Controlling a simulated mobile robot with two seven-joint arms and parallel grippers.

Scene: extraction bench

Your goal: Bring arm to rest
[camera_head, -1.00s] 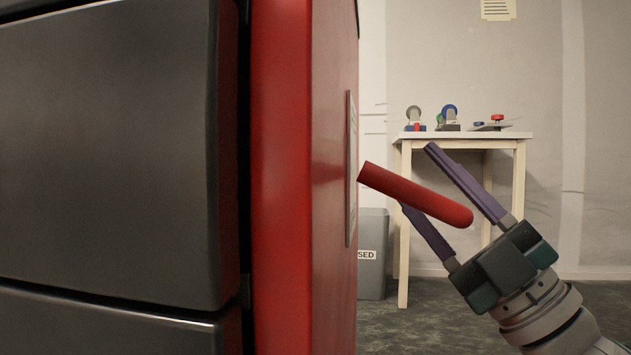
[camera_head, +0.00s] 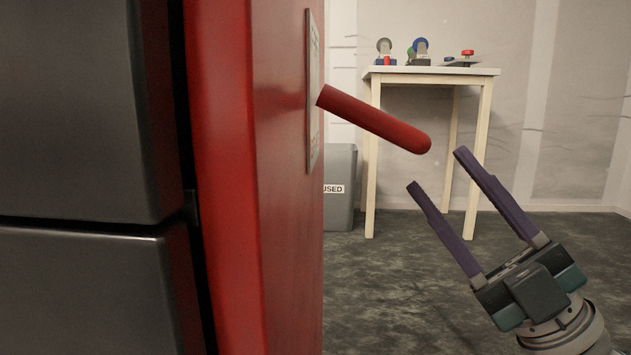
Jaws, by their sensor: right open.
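My right gripper (camera_head: 437,169) is at the right of the head view, its two purple fingers spread apart with nothing between them. Its arm comes in from the lower right corner. A red rod-shaped handle (camera_head: 375,120) with a rounded end sticks out to the right from the plate on the side of a red cabinet. The fingertips are below and to the right of the handle's rounded end, with a visible gap in the picture. My left gripper does not show.
A grey bin (camera_head: 340,205) marked "USED" stands by the cabinet. The floor (camera_head: 400,290) between is clear.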

